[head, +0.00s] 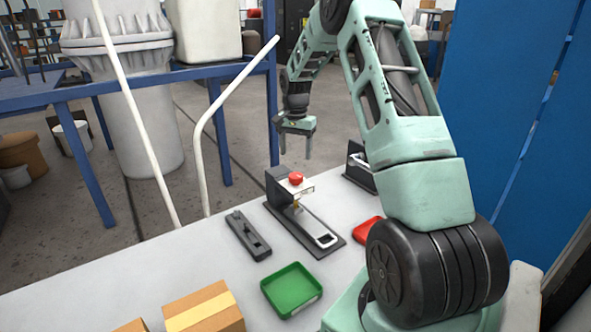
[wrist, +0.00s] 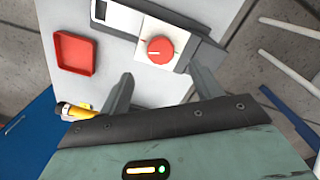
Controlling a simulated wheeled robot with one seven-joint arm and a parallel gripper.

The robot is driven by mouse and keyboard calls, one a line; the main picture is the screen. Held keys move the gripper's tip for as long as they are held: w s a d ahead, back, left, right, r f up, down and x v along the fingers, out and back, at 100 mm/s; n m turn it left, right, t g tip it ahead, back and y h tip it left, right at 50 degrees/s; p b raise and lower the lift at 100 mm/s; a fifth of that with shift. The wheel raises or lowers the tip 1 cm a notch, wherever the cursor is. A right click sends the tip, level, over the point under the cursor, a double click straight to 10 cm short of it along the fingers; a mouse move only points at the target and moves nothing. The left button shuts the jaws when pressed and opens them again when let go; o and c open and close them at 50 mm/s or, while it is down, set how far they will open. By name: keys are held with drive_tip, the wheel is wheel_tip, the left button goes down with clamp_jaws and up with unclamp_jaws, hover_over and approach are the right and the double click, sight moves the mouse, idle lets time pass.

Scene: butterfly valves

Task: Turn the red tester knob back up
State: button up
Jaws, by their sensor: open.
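The red tester knob (head: 295,178) sits on top of a pale block on the tester (head: 306,225), a dark-based device with a metal lever on the white table. In the wrist view the round knob (wrist: 160,50) shows a white mark pointing left from its middle. My gripper (head: 296,150) is open and points down, above and behind the knob in the head view. In the wrist view its fingertips (wrist: 161,73) stand to either side of the knob, and nothing is between them. I see no contact with the knob.
A red tray (wrist: 75,36) and a yellow-orange cylinder (wrist: 75,110) lie left in the wrist view. A green tray (head: 292,290), a dark lever device (head: 248,235) and a cardboard box (head: 205,308) stand on the table (head: 150,275). Another device (head: 359,165) stands right of the tester.

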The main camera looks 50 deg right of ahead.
sight(295, 176)
wheel_tip(295, 176, down, 9)
drive_tip(key=p, duration=0.2)
drive_tip(key=shift+r+p, duration=0.1)
drive_tip(key=shift+p, duration=0.2)
drive_tip(key=c, duration=1)
